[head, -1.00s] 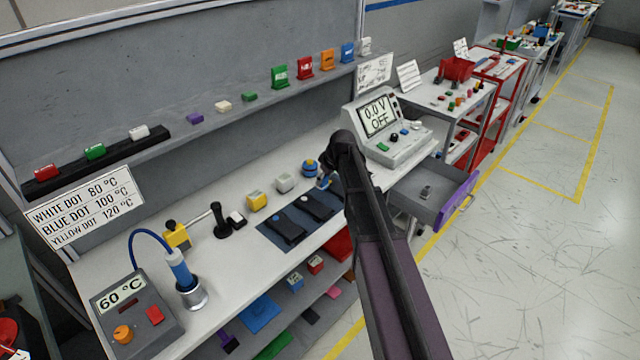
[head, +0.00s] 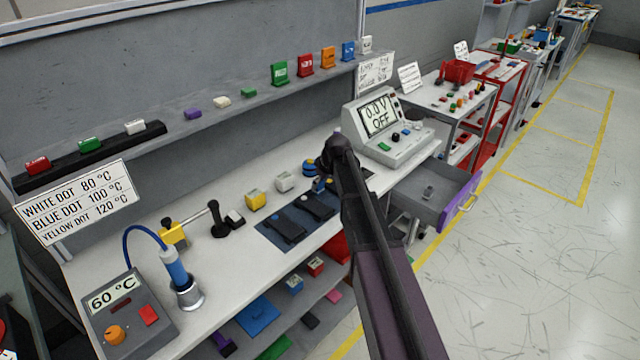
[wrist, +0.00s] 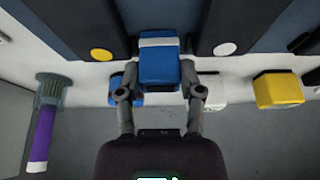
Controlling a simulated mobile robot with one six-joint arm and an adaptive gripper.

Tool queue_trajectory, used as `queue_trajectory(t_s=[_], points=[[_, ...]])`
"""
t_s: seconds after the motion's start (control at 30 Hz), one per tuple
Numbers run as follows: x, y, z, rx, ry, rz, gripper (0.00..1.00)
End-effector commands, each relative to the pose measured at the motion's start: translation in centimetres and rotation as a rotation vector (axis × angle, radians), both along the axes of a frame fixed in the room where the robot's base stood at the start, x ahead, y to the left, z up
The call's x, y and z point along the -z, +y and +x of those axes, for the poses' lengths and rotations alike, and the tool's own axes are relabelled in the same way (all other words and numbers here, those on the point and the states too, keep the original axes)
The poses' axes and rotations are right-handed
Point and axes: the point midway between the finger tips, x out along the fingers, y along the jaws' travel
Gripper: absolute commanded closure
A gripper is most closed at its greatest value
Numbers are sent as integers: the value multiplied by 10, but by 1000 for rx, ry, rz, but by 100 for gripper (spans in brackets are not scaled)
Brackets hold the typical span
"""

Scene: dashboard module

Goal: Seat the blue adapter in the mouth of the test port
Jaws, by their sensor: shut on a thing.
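The blue adapter (wrist: 160,66), a blue block with a pale band near its far end, is between the fingers of my gripper (wrist: 160,92) in the wrist view. The fingers are shut on its sides. In the head view my gripper (head: 320,184) is over the bench, mostly hidden by my arm, with a little blue at its tip. Beneath it in the wrist view are dark modules with a yellow dot (wrist: 101,54) and a white dot (wrist: 224,49). I cannot surely pick out the test port or its mouth.
A purple-handled tool (wrist: 42,138) shows in the wrist view. The meter (head: 385,128) reads 0.0 V OFF. An open drawer (head: 446,210) juts out right.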

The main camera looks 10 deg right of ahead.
Motion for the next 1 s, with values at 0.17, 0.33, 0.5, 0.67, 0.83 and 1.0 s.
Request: queue_trajectory(t_s=[0.17,0.33,0.5,0.67,0.83,1.0], points=[[3,0,0,0,0,0,98],[3,0,0,0,0,0,19],[3,0,0,0,0,0,17],[3,-1,0,1,0,0,17],[2,-1,0,1,0,0,17],[-4,-1,-1,1,0,0,17]])
